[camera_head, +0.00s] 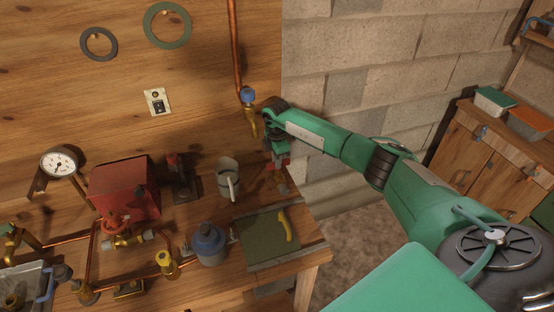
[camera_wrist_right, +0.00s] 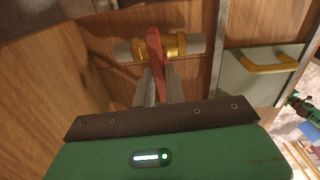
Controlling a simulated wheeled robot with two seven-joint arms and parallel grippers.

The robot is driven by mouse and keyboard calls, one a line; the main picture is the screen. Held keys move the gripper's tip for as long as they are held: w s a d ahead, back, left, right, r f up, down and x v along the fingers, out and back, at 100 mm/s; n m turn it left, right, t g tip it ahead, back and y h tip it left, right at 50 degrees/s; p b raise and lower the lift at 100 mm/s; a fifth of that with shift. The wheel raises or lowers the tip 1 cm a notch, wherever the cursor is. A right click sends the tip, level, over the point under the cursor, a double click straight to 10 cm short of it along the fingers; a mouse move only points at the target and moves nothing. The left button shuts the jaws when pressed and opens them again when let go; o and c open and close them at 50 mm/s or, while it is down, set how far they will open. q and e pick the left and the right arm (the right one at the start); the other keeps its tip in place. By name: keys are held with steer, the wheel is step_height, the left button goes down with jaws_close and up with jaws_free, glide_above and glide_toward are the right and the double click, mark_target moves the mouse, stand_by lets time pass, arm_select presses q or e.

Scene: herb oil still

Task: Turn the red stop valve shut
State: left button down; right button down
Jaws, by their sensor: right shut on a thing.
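A red valve wheel (camera_head: 115,222) sits on a brass body with grey ends among the copper pipes, in front of the red box at the left of the head view. My right gripper (camera_head: 278,168) is well to the right of it, pointing down near the bench's right edge. In the wrist view its fingers (camera_wrist_right: 160,92) are shut on a red handle (camera_wrist_right: 155,48). Behind that handle is a brass fitting (camera_wrist_right: 175,45) with grey ends; whether it rests on the bench is unclear. My left gripper is not in view.
A green board (camera_head: 262,252) with a yellow curved handle (camera_head: 287,226) lies near the bench's front right corner. A grey mug (camera_head: 227,172), a blue-grey flask (camera_head: 208,243) and a red box (camera_head: 124,188) stand left of my gripper. A copper pipe (camera_head: 234,50) with a blue-handled tap (camera_head: 248,95) runs down the wall.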

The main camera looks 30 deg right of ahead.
steer(key=shift+m, duration=0.6)
steer(key=shift+w, duration=0.1)
steer(key=c, duration=1.5)
jaws_free()
steer(key=shift+o, duration=0.2)
step_height(320, 180, up, 14)
steer(key=b, duration=0.3)
steer(key=shift+b, duration=0.35)
steer(key=shift+f, duration=0.1)
